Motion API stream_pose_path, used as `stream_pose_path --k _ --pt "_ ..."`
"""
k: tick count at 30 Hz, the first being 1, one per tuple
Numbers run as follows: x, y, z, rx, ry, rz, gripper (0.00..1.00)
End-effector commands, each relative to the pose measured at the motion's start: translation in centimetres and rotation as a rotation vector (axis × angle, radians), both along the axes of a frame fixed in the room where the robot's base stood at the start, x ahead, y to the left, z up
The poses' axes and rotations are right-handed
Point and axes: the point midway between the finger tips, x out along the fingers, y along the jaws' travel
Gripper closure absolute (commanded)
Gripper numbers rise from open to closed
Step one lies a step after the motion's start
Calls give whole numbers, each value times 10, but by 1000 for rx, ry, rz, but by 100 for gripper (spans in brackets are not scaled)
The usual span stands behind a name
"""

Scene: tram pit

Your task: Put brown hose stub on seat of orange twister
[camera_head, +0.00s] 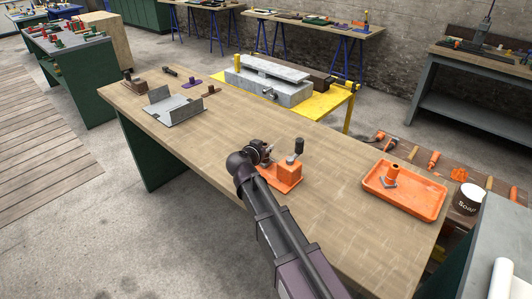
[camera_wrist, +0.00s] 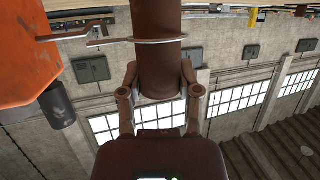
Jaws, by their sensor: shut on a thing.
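The brown hose stub (camera_wrist: 157,60) stands between the fingers of my gripper (camera_wrist: 158,92) in the wrist view; the gripper is shut on it. A thin metal band (camera_wrist: 160,40) crosses the stub above the fingers, with a metal strip reaching left toward the orange twister (camera_wrist: 28,50). I cannot tell whether the stub rests on the seat. In the head view the twister (camera_head: 287,178) stands on the wooden table with its black handle up. My gripper (camera_head: 262,152) is just left of it, and my arm hides part of the twister's base.
An orange tray (camera_head: 432,204) with an orange stub and a metal piece lies at the table's right. A grey metal bracket (camera_head: 172,105) and small brown and purple parts lie at the far left. A white soap tub (camera_head: 468,198) stands beyond the tray. The table middle is mostly clear.

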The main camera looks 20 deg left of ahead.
Motion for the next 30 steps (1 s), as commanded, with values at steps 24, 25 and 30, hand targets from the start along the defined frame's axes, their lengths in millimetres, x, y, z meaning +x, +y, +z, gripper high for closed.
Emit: stream_pose_path --k 24,25,30 --pt "0 0 -7 0 0 0 21" --pt "0 0 -7 0 0 0 21" --pt "0 0 -7 0 0 0 21"
